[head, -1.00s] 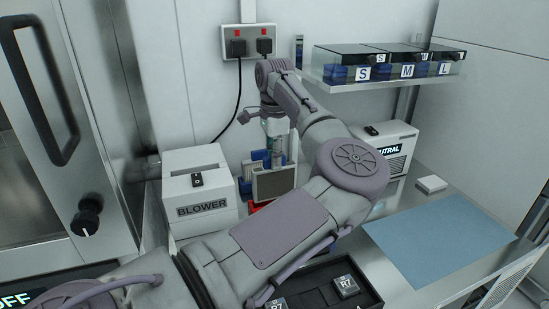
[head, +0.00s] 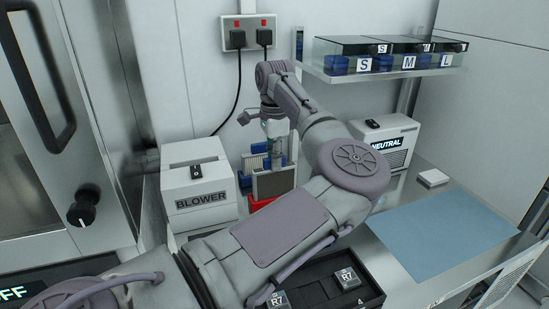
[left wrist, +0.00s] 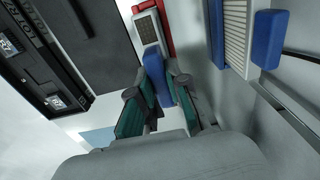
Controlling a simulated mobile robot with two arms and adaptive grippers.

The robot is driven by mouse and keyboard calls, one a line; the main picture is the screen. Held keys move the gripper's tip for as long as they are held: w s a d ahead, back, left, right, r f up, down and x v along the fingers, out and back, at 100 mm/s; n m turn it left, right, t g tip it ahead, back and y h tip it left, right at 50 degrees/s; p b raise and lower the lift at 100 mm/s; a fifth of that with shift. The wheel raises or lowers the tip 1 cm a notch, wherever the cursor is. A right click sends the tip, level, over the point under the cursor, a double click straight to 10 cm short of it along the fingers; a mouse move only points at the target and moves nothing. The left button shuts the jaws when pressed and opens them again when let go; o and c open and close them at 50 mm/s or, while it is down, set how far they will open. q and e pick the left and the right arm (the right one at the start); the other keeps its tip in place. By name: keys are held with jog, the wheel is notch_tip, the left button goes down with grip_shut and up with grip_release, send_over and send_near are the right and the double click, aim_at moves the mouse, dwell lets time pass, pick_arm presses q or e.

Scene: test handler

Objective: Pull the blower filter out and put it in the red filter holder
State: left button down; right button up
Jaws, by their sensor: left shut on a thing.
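The white blower (head: 198,187) stands at the left of the bench in the head view. My left gripper (head: 276,152) points down beside it, shut on the top of a dark-faced filter (head: 273,184). In the left wrist view, the green finger pads of my left gripper (left wrist: 160,108) close around the filter's blue edge (left wrist: 155,73), with its grille (left wrist: 149,27) beyond. The red filter holder (head: 262,202) is at the filter's lower end; it also shows in the left wrist view (left wrist: 167,25). I cannot tell how deep the filter sits in it. My right gripper is not in view.
A blue-edged pale filter (head: 247,164) stands close behind the held one; it shows large in the left wrist view (left wrist: 236,30). A neutral unit (head: 391,146), a blue mat (head: 440,230) and a black tray (head: 318,291) are to the right. A shelf hangs above.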

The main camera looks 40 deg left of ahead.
pick_arm(q)
jog(key=shift+f+b, duration=0.7)
jog(key=shift+f, duration=0.4)
jog(key=c, duration=1.1)
grip_release()
jog(key=shift+r, duration=0.1)
jog(key=shift+o, duration=0.2)
notch_tip(320, 180, up, 12)
